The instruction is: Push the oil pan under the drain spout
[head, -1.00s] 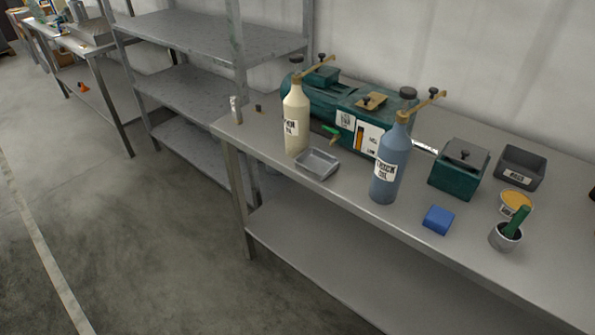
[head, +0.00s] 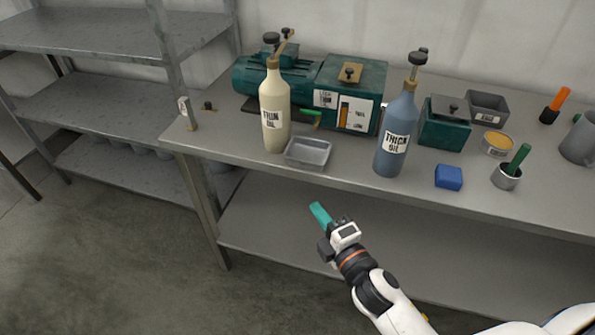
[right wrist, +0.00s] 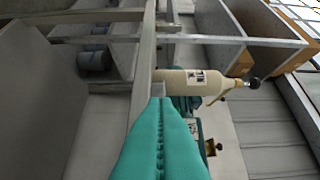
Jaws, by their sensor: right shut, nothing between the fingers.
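The oil pan (head: 308,152) is a small grey open tray near the front edge of the metal bench, just right of the cream bottle. The drain spout, with a green handle (head: 312,113), is on the front of the green pump unit (head: 350,82), behind the pan. The cream bottle partly hides that area. My right gripper (head: 318,213) has teal fingers, shut and empty, in front of the bench and below the pan. The teal fingers (right wrist: 160,140) fill the lower middle of the right wrist view, pointing towards the bench. My left gripper is not in view.
A cream oil bottle (head: 275,115) stands left of the pan and a blue oil bottle (head: 397,135) right of it. A blue block (head: 448,177), a cup with a green handle (head: 507,177) and a green box (head: 445,128) are further right. The bench front edge (head: 345,180) lies above my gripper.

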